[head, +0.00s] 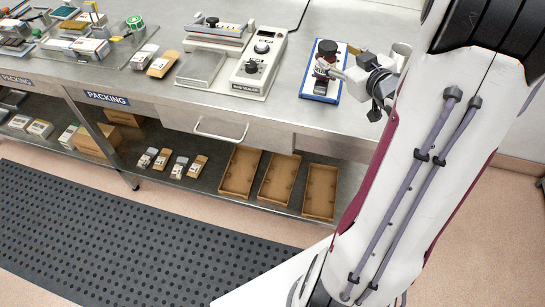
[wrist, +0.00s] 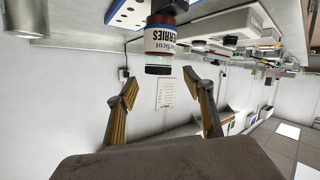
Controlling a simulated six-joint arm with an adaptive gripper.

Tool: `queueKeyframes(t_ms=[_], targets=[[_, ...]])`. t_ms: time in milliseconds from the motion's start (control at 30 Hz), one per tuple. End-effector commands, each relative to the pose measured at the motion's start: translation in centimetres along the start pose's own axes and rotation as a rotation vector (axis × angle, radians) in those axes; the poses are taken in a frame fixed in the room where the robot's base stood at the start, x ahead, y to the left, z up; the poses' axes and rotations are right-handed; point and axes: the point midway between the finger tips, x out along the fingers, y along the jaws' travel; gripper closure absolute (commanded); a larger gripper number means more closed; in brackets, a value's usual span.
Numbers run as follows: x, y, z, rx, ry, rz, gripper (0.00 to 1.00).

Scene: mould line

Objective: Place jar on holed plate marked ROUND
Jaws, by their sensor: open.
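A jar (head: 321,68) with dark red contents, a white label and a black lid stands upright on a white plate with blue edges (head: 308,90) in the head view. In the wrist view the jar (wrist: 160,38) appears upside down, its label partly reading "ERIES". There the plate (wrist: 122,18) shows small dark holes; no ROUND marking is legible. My gripper (head: 345,76) is just right of the jar. In the wrist view my gripper (wrist: 163,80) has its fingers spread, with the jar beyond the tips and the lid near the gap. I cannot tell whether they touch.
A white sealing machine (head: 262,65) stands on the bench left of the plate. A pale cylindrical vessel (head: 401,52) stands right of it, close to my arm. Brown trays (head: 240,172) lie on the lower shelf. Bare bench top (head: 290,110) lies in front.

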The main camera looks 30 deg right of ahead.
Motion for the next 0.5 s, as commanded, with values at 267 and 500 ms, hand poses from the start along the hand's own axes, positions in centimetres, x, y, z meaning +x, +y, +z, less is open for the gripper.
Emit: queueKeyframes(t_ms=[267, 500], targets=[[-0.6, -1.8, -3.1, -0.052, -0.122, 0.074, 0.48], [-2.6, -4.0, -5.2, -0.052, -0.22, 0.121, 0.48]])
